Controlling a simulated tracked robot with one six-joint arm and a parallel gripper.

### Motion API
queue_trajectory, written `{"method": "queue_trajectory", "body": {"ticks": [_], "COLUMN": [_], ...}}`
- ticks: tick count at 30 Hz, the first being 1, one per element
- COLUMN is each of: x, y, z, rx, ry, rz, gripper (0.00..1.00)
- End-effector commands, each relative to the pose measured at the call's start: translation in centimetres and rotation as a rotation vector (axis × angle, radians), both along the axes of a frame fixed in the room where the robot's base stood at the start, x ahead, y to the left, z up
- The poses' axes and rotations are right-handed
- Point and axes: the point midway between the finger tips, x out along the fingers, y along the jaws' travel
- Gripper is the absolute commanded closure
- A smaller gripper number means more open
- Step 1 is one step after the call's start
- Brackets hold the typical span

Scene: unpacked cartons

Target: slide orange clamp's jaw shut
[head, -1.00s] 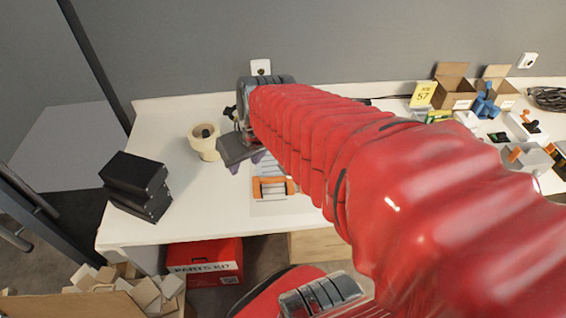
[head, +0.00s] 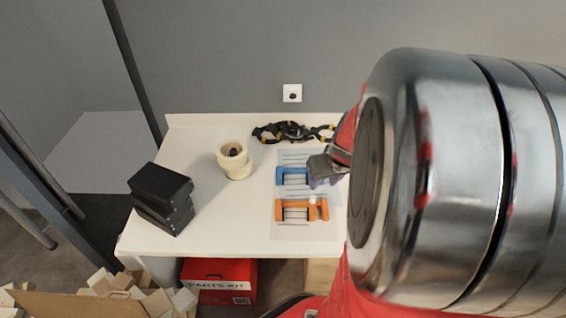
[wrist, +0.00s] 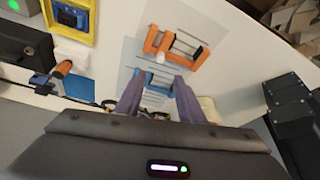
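The orange clamp (head: 279,212) lies on a pale sheet on the white table, with thin rods showing between its orange end parts and a small white knob near its right end. It also shows in the wrist view (wrist: 152,42), beyond my fingertips, with a visible gap between its end parts. A blue clamp (head: 289,181) lies behind it. My gripper (wrist: 158,82) is open and empty, its two purple-grey fingers apart, with the blue clamp (wrist: 146,76) showing between and below them. In the head view my arm hides part of the gripper.
Black-and-yellow tools (head: 290,131) lie at the back. My arm hides the table's right side.

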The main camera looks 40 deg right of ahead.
Motion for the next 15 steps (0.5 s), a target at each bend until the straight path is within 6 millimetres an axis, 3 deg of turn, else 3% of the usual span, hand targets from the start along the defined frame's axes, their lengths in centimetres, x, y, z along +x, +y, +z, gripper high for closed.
{"method": "queue_trajectory", "body": {"ticks": [7, 15], "x": [0.4, 1.4], "y": [0.0, -0.3], "z": [-1.0, -3.5], "rx": [0.002, 0.003], "ry": [0.002, 0.002], "rz": [0.003, 0.003], "gripper": [0.65, 0.65]}}
